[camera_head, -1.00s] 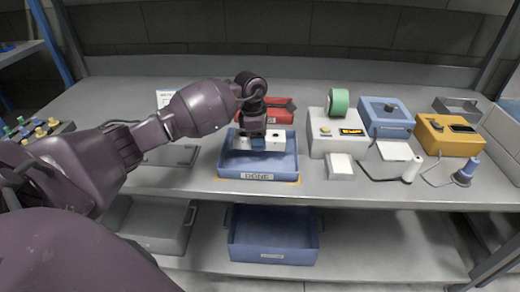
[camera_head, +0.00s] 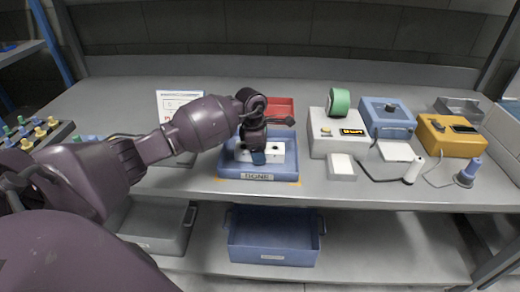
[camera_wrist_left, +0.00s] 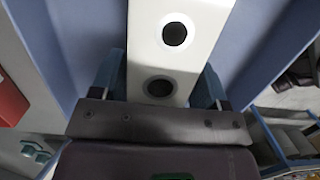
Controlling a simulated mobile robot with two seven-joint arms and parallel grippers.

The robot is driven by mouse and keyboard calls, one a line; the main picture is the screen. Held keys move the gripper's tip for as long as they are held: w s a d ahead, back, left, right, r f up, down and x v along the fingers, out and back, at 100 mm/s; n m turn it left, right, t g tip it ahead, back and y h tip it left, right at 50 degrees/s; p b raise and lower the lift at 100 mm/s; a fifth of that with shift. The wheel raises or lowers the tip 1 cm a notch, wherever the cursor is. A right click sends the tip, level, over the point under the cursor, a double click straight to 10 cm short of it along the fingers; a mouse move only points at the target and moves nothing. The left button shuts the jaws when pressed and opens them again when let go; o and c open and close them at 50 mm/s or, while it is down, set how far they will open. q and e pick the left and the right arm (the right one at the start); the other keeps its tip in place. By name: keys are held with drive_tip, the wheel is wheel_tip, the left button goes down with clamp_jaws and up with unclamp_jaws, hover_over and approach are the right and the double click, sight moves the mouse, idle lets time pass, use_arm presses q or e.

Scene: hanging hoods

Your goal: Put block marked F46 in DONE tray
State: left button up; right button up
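The white block (camera_head: 275,148) with dark round holes is inside the blue DONE tray (camera_head: 287,172) on the bench. My left gripper (camera_head: 257,157) is over the tray and shut on the block. In the left wrist view, the block (camera_wrist_left: 168,57) lies between the two blue fingertips of the gripper (camera_wrist_left: 160,88), one on each side. No F46 mark is readable on the visible faces. I cannot tell whether the block touches the tray floor. My right gripper is not in view.
A red tray (camera_head: 281,106) stands behind the DONE tray. A grey device with green tape (camera_head: 339,101), a blue box (camera_head: 387,118) and a yellow box (camera_head: 450,136) stand to the right. Another blue tray (camera_head: 272,242) is on the lower shelf.

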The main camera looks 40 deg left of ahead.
use_arm(q)
drive_tip(key=shift+o, duration=1.2)
wheel_tip(320, 180, up, 12)
drive_tip(key=s+a+p, duration=0.1)
drive_tip(key=shift+a, duration=0.25)
drive_tip(key=shift+d, duration=0.1)
